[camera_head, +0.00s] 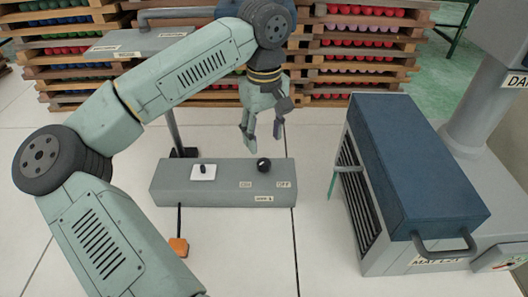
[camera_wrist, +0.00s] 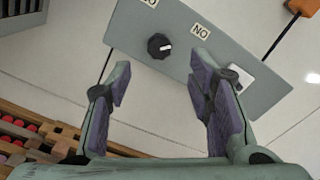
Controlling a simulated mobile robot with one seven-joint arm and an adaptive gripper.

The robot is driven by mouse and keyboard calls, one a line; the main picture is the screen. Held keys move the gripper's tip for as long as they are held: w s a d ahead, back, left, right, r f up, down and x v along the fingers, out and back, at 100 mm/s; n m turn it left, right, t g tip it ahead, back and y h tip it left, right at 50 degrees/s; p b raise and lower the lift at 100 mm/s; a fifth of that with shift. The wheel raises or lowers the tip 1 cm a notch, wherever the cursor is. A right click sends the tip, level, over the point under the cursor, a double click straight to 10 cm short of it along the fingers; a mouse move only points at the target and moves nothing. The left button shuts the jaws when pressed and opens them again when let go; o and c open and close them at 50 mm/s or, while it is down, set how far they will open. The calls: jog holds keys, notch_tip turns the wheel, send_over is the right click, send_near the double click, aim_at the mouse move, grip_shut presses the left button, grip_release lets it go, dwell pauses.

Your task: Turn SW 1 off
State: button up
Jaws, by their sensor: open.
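A grey control box (camera_head: 170,190) stands on the floor in the head view, and shows at the top of the wrist view (camera_wrist: 185,75). A round black knob (camera_head: 263,164) is on its top. In the wrist view the knob (camera_wrist: 159,46) has a white mark pointing right, toward the ON label (camera_wrist: 200,31), seen upside down. The OFF label (camera_head: 284,184) is to the right in the head view. A small front label (camera_head: 263,198) is too small to read surely. My gripper (camera_head: 263,143) is open and empty above the knob, apart from it, with fingers spread either side (camera_wrist: 160,72).
A white plate with a black switch (camera_head: 203,173) is on the box's left. An orange block (camera_head: 178,247) lies on a cable in front. A blue-topped machine (camera_head: 410,165) stands at right. Racks of coloured items (camera_head: 365,55) line the back. Open floor lies in front.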

aim_at(264, 162)
notch_tip(264, 162, down, 8)
jog(key=shift+f+p, duration=0.1)
jog(key=shift+p, duration=0.8)
grip_shut()
